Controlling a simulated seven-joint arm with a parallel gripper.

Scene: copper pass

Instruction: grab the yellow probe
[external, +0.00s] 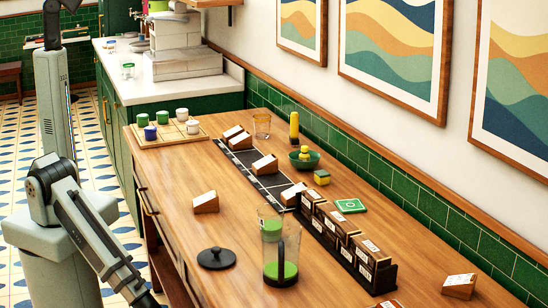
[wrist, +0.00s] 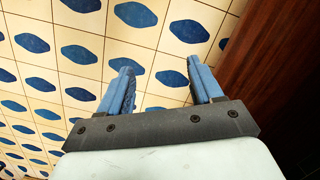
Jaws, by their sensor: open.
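The yellow probe (external: 294,125) seems to be the slim upright yellow piece near the back edge of the wooden table (external: 180,230), by the tiled wall. Its lower part looks darker. My gripper (wrist: 159,72) is open and empty in the wrist view, with its two blue fingers apart over the patterned floor. In the external view my arm reaches down to the bottom edge, left of the table and far from the probe. The probe is not in the wrist view.
Near the probe stand a green bowl (external: 304,162) with yellow pieces, a yellow-and-green block (external: 322,177) and a glass (external: 262,125). The table's left edge is near my arm.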

